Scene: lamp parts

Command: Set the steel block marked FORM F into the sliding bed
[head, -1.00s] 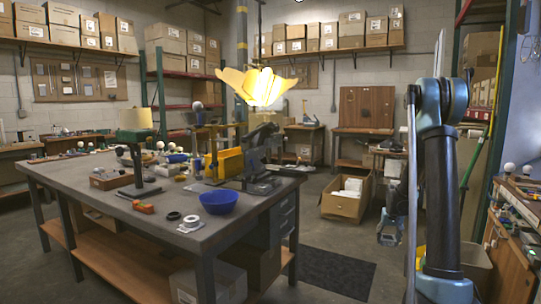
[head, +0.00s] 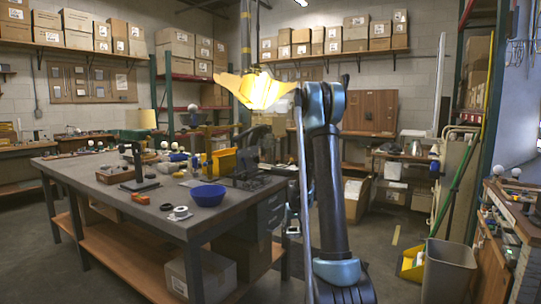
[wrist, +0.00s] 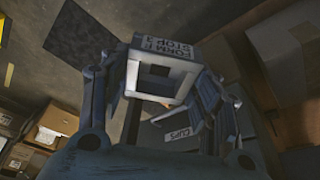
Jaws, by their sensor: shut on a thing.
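The steel block marked FORM F (wrist: 166,50) is a pale, hollow, square-edged piece with dark lettering on its top face. In the wrist view it sits between the two fingers of my gripper (wrist: 165,85), which is shut on it and holds it off the floor. In the head view my arm hides most of my gripper, and I cannot make out the block there. A dark vise-like machine (head: 247,172) stands on the near right corner of the workbench; I cannot tell whether the sliding bed is part of it.
The grey workbench (head: 130,205) carries a blue bowl (head: 207,195), tape rolls and a lamp stand. A yellow petalled lampshade (head: 258,90) hangs above its corner. A grey bin (head: 447,268) and a side bench (head: 490,262) stand at right. Floor between is open.

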